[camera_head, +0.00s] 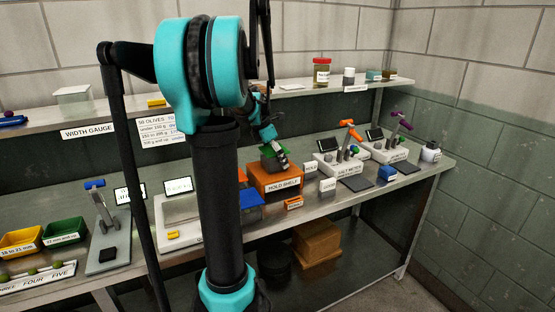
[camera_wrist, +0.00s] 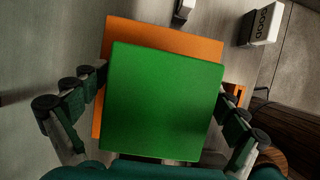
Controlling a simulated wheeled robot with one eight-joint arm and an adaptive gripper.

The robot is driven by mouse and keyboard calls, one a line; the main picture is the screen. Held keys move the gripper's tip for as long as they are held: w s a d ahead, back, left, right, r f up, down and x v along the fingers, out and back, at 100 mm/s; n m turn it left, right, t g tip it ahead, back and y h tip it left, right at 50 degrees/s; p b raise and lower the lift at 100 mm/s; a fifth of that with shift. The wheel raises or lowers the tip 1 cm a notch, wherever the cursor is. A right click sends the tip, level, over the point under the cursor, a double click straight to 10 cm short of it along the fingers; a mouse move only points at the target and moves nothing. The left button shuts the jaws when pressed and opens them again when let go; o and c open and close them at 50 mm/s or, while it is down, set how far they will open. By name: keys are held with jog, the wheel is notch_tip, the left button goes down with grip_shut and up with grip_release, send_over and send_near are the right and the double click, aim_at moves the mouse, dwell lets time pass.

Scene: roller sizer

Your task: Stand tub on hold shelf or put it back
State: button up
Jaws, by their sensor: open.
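A green square tub (camera_head: 268,163) appears to stand on top of the orange block labelled HOLD SHELF (camera_head: 290,181). In the wrist view the flat green top of the tub (camera_wrist: 165,100) fills the middle, with the orange hold shelf (camera_wrist: 170,32) showing beyond it and along its left side. My gripper (camera_wrist: 161,85) is open, with one finger on each side of the tub. The picture does not clearly show whether the fingers touch it. In the head view my gripper (camera_head: 279,159) is down at the tub and partly hides it.
A white GOOD block (camera_wrist: 264,24) stands beside the hold shelf. A blue block (camera_head: 251,199) and an orange tag are near its front. Yellow (camera_head: 21,241) and green (camera_head: 65,232) trays lie at the left. Bench instruments with orange (camera_head: 347,122) and purple handles stand to the right.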

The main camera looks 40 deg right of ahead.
jog(key=v, duration=1.2)
jog(key=shift+r, duration=0.1)
dwell(1.0)
